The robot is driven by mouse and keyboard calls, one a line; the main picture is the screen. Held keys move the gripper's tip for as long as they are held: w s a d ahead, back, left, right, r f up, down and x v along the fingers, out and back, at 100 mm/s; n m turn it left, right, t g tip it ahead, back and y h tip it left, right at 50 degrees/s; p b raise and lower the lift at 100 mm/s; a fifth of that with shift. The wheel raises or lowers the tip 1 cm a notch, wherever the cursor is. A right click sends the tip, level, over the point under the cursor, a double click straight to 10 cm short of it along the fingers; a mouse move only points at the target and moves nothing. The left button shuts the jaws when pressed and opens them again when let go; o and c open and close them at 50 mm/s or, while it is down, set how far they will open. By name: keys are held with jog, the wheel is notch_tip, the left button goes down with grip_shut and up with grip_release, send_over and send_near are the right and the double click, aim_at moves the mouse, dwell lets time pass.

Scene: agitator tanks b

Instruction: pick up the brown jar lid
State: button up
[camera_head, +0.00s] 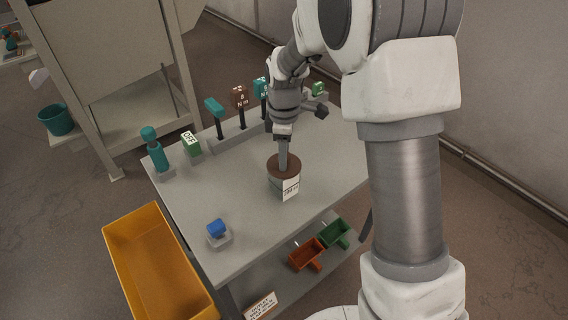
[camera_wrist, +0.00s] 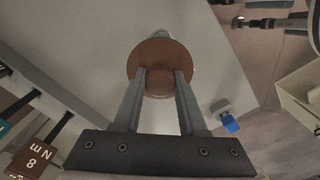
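The brown jar lid (camera_wrist: 159,50) is a round disc with a raised knob in the middle. In the head view the lid (camera_head: 275,164) sits on top of a jar (camera_head: 290,189) with a white label, upright near the middle of the grey table. My gripper (camera_wrist: 161,75) points down over the lid. In the wrist view its two fingers flank the knob, and the knob fills the gap, so it looks shut on the knob. In the head view my gripper (camera_head: 283,166) reaches down to the lid's centre. The fingers partly hide the knob.
On the table (camera_head: 210,190) a blue button (camera_head: 216,228) stands at the front left. A teal-topped post (camera_head: 153,150), a green OFF block (camera_head: 190,143) and several levers (camera_head: 216,108) line the back. A yellow bin (camera_head: 150,265) stands at the left. The table around the jar is bare.

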grip_shut()
jog(key=shift+r, duration=0.1)
